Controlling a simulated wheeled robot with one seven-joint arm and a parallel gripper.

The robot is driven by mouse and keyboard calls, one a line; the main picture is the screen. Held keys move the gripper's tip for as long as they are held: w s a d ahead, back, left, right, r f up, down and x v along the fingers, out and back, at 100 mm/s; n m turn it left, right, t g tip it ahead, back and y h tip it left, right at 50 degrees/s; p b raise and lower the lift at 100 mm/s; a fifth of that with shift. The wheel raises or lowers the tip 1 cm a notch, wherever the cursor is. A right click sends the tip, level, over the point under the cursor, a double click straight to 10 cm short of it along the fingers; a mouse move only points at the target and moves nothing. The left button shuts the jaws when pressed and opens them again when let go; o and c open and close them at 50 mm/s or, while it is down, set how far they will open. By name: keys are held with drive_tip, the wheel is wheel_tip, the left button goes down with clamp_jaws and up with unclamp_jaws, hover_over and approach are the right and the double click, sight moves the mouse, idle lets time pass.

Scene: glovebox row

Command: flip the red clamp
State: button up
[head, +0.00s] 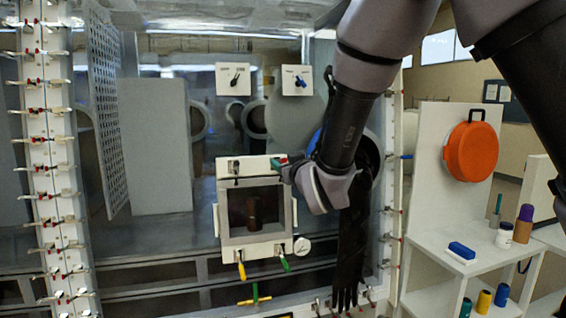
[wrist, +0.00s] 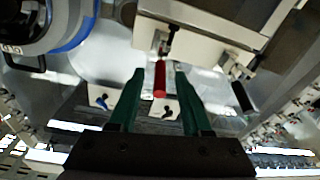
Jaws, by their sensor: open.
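The red clamp's handle (wrist: 160,82) is a short red bar on a small metal bracket at the edge of the cream box frame (wrist: 205,38) in the wrist view. My gripper (wrist: 160,77) is open, with one green finger on each side of the red handle. Space shows between the handle and both fingers. In the head view my gripper (head: 281,163) is at the upper right corner of the small box with a window (head: 225,200). There my wrist and fingers mostly hide the red clamp.
Green (head: 285,264) and yellow (head: 241,270) handles hang below the box. A dark clamp (head: 236,166) is on its top edge. Two switch plates (head: 235,79) are above. A black glove (head: 352,240) hangs on the right, near my arm. Shelves with bottles (head: 504,235) stand further right.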

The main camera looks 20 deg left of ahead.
drive_tip(key=shift+w+a, duration=0.35)
drive_tip(key=shift+w, duration=0.2)
clamp_jaws()
idle(1.1)
